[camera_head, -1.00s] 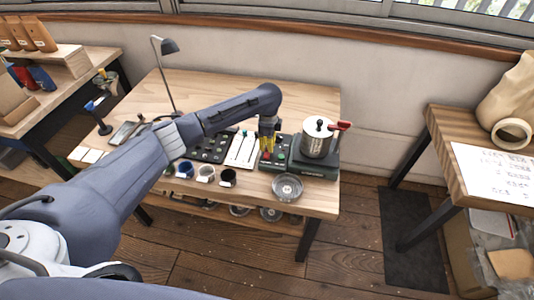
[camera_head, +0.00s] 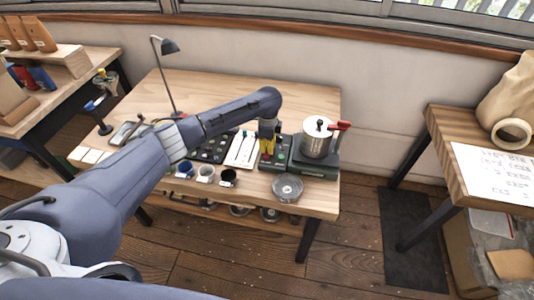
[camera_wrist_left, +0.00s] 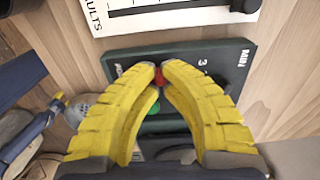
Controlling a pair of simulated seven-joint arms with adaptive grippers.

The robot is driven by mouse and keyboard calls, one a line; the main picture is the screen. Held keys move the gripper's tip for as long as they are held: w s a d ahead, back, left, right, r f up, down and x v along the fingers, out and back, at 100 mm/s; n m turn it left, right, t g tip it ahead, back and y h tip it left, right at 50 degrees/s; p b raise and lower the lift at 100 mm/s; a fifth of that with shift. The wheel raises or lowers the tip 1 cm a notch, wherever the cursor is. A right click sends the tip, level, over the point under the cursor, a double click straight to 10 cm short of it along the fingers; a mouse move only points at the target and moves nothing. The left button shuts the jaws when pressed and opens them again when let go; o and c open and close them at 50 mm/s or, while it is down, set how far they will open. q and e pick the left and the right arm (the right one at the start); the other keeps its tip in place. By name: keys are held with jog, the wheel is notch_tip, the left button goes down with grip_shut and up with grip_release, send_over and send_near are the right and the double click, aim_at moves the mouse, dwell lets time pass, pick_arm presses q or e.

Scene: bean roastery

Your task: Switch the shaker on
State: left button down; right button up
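The shaker has a dark green base (camera_head: 318,169) and carries a steel canister (camera_head: 317,140) with a lidded top. Its control panel at the left shows in the left wrist view (camera_wrist_left: 200,62), with printed marks including a "3". A small red control (camera_wrist_left: 159,77) shows between my fingertips, and a green button (camera_wrist_left: 153,108) lies just below it in that view. My left gripper (camera_head: 267,140) points down over the panel. Its yellow fingers look shut, tips together (camera_wrist_left: 161,68) at the red control. Whether they touch it I cannot tell. My right gripper is out of view.
A round metal dish (camera_head: 287,187) sits at the table's front edge. Several small cups, including a dark one (camera_head: 228,177), stand left of it. A desk lamp (camera_head: 168,46) stands behind.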

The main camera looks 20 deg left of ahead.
pick_arm(q)
jog(key=shift+s+f, duration=0.15)
jog(key=shift+f, duration=0.3)
jog(key=shift+r, duration=3.65)
